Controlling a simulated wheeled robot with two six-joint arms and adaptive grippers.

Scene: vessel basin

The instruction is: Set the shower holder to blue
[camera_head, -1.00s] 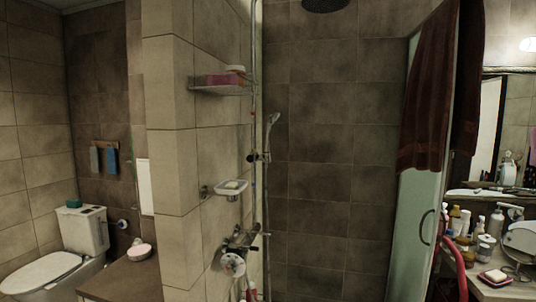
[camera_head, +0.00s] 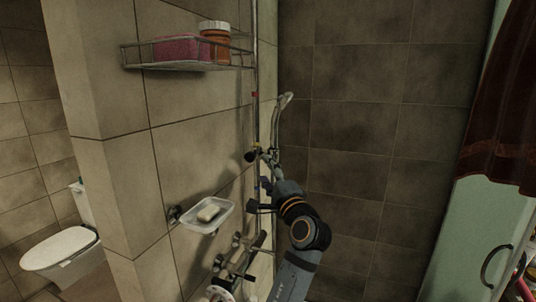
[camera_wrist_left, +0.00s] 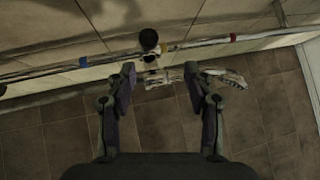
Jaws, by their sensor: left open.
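The shower holder (camera_head: 259,155) with its black knob sits on the upright shower bar. The bar carries a red band above it and a blue band lower down. The wrist view shows the holder (camera_wrist_left: 151,54) between the red band (camera_wrist_left: 233,37) and the blue band (camera_wrist_left: 83,64), apart from both. The hand shower (camera_head: 284,106) leans in the holder; its pale head also shows in the wrist view (camera_wrist_left: 228,78). My left gripper (camera_head: 268,178) is close to the holder. In the wrist view its open fingers (camera_wrist_left: 159,76) lie either side of the holder; contact cannot be told.
A wire shelf (camera_head: 190,66) with a pink box and a jar juts out at upper left. A soap dish (camera_head: 203,215) and the tap (camera_head: 238,262) are on the wall below. A glass door (camera_head: 465,235) with a towel stands at right.

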